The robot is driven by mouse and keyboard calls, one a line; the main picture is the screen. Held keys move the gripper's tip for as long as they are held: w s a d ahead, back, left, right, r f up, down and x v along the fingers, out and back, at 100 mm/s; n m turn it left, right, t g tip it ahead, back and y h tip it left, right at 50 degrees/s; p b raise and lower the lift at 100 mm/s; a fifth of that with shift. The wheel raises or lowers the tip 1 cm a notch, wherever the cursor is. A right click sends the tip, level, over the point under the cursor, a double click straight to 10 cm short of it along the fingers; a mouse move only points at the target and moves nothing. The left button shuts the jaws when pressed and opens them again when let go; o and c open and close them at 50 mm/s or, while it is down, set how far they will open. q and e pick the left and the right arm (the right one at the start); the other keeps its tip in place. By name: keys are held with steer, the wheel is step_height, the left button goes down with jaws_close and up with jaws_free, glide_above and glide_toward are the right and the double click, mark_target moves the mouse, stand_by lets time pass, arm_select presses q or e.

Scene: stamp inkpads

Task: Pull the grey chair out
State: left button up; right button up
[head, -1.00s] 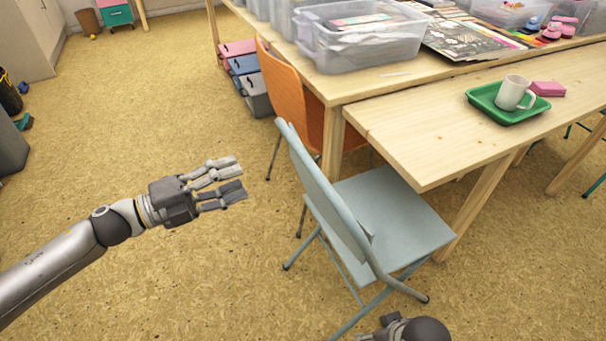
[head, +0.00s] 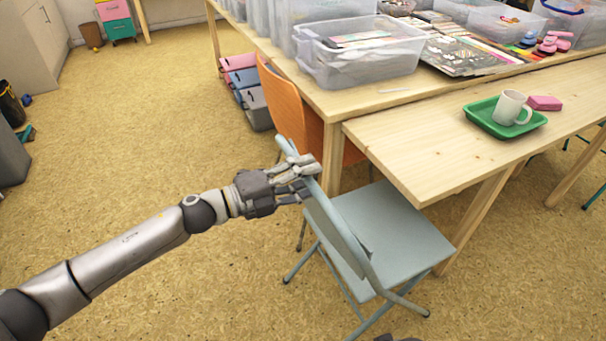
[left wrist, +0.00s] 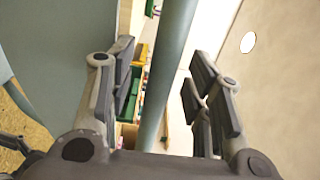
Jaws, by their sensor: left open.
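The grey chair (head: 390,232), a pale blue-grey folding chair, stands at the near side of the table, with its seat partly under the tabletop. My left gripper (head: 306,180) is at the top of its backrest, fingers on either side of the frame. In the left wrist view the chair's grey tube (left wrist: 172,70) runs between the two fingers of my open left gripper (left wrist: 165,95). Gaps show on both sides of the tube there. My right gripper is not in view; only a small dark piece shows at the bottom edge of the head view.
An orange chair (head: 283,105) stands just behind the grey one. The wooden table (head: 415,155) carries a green tray (head: 488,118) with a white mug (head: 511,107). Binders (head: 256,108) stand on the floor beyond. The floor (head: 150,130) to the left is open.

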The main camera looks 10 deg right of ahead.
arm_select(q)
steer(key=shift+w+d, duration=0.15)
steer(key=shift+d, duration=0.2)
jaws_close()
stand_by(0.4)
